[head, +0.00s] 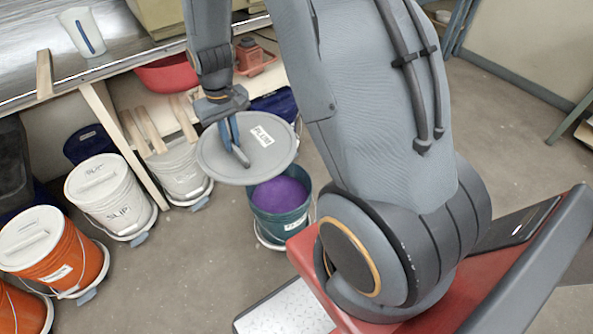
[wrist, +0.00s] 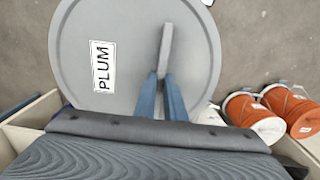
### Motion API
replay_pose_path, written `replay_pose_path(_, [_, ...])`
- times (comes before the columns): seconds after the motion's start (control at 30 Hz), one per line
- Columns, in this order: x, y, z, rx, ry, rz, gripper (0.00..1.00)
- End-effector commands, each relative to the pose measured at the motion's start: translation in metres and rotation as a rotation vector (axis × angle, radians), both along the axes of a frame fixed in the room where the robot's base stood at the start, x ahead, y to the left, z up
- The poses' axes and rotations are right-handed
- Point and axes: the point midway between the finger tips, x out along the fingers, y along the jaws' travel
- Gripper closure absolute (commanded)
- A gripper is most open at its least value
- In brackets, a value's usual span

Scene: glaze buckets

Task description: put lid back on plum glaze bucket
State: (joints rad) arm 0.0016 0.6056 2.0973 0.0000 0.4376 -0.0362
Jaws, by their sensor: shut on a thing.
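A round grey lid (head: 215,160) with a white PLUM label hangs from my gripper (head: 236,150). My gripper is shut on the bar handle on the lid's top. The lid also fills much of the wrist view (wrist: 75,45), where my gripper (wrist: 163,78) pinches the lower end of the handle. An open teal bucket (head: 280,226) with purple glaze stands on the floor below and to the right of the lid. The lid is apart from the bucket, above it, and hides part of its far left rim. The bucket does not show in the wrist view.
White lidded buckets, one marked SLIP (head: 108,196), and orange lidded buckets (head: 50,245) stand on wheeled bases at left. A metal-topped bench (head: 130,45) with a shelf below, holding a red basin (head: 167,73), runs behind. Bare floor (head: 180,270) lies in front.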

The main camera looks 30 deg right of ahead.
Motion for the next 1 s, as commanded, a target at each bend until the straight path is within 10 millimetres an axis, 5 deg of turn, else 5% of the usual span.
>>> replay_pose_path(0.7, [0.035, -0.127, -0.252, 0.0, 0.002, 0.868, 1.0])
replay_pose_path(1.0, [0.035, -0.148, -0.291, -0.003, -0.001, 1.041, 1.0])
